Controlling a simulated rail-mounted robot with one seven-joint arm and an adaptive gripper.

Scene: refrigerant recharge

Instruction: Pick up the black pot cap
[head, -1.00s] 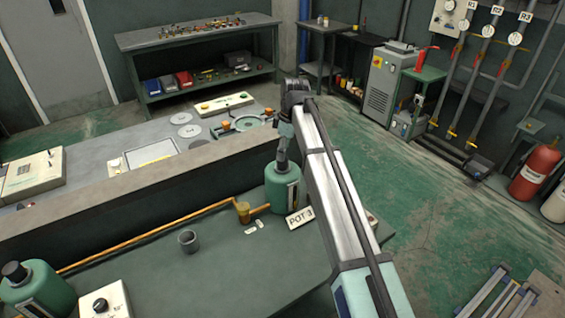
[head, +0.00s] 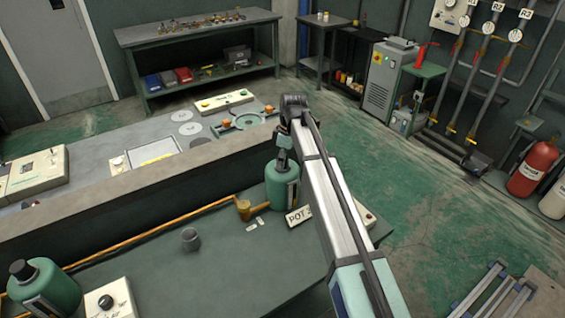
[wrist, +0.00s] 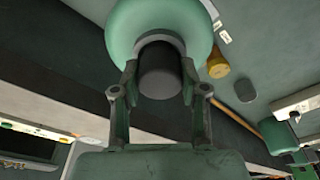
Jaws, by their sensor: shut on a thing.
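The black pot cap (wrist: 160,72) is in the middle of the wrist view, at the neck of a green pot (wrist: 120,30). My gripper (wrist: 160,84) is shut on the cap, one finger on each side. Whether the cap is clear of the neck cannot be told.
A second green pot (head: 48,285) with a black cap stands at the lower left. A raised ledge (head: 110,207) runs behind the bench.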

